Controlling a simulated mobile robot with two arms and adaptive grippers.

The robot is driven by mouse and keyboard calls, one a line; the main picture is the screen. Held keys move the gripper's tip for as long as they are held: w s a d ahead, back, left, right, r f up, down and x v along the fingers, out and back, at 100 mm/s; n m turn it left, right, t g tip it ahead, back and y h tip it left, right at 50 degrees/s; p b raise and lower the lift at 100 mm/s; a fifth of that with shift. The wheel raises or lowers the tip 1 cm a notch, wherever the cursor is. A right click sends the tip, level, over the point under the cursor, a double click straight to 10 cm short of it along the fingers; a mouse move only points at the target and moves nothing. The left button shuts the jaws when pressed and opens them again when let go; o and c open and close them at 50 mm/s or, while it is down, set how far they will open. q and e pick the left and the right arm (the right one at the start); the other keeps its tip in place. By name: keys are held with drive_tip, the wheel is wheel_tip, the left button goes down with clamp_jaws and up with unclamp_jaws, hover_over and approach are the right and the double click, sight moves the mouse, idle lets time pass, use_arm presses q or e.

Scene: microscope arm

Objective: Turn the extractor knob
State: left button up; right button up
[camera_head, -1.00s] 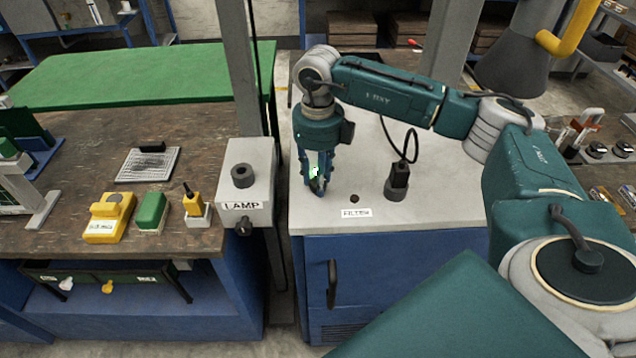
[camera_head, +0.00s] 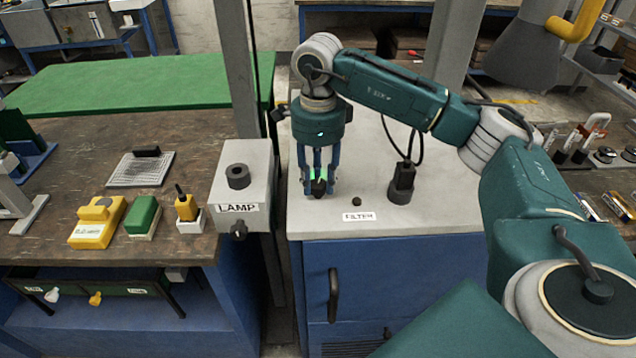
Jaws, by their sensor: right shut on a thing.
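My right gripper (camera_head: 319,184) points down over the left part of the grey top of the blue cabinet. It is shut on a small dark knob (camera_head: 318,189), which shows between the fingertips and is mostly hidden by them. I take this for the extractor knob; no label for it can be read. A lit green spot shows between the fingers. My left gripper is not in view.
On the grey cabinet top (camera_head: 441,204) are a FILTER label (camera_head: 359,216), a small dark button (camera_head: 356,201) and a black plug (camera_head: 402,180) with a cable. The LAMP box (camera_head: 240,187) stands close on the left. A wooden workbench (camera_head: 90,165) holds several small devices.

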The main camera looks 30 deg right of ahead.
sight(319, 183)
drive_tip(key=shift+n+b, duration=0.4)
drive_tip(key=shift+n, duration=0.9)
drive_tip(key=o, duration=1.2)
drive_tip(key=shift+c, duration=0.2)
wheel_tip(319, 183, up, 12)
